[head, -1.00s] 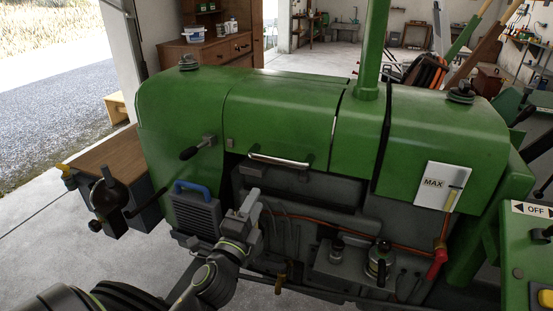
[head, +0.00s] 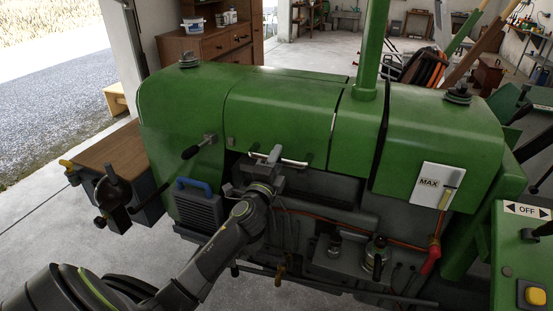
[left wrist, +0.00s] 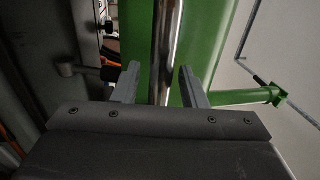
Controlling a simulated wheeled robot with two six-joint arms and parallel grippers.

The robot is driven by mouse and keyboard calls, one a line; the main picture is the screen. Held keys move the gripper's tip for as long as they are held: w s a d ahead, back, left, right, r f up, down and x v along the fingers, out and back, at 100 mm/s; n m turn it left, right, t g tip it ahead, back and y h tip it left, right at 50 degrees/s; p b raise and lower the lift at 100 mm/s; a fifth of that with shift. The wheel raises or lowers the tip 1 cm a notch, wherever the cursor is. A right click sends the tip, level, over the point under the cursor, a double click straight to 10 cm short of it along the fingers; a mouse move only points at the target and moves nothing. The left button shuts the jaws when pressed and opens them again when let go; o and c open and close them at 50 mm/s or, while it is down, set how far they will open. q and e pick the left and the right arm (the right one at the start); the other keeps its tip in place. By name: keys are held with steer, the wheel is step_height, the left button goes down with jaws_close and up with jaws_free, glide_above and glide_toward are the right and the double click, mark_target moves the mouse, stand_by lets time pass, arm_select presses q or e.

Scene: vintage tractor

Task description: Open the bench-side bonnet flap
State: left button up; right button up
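The bonnet flap (head: 285,112) is a green panel on the near side of the tractor's bonnet and looks closed. A chrome bar handle (head: 294,162) runs along its lower edge. My left gripper (head: 268,153) is at the left part of this handle and hides some of it. In the left wrist view the chrome handle (left wrist: 163,50) passes between the two fingers of the left gripper (left wrist: 160,70), with gaps on both sides. The gripper is open, and the green panel (left wrist: 205,35) lies behind the bar. My right gripper is not in view.
A black-handled lever (head: 196,148) sticks out left of the flap. A blue-handled grey box (head: 198,204) is below it. The exhaust pipe (head: 373,45) rises behind the flap. A wooden bench (head: 110,152) with a vice stands at the left. A MAX gauge card (head: 436,184) is to the right.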

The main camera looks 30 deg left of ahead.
arm_select(q)
steer(key=shift+c, duration=0.3)
jaws_close()
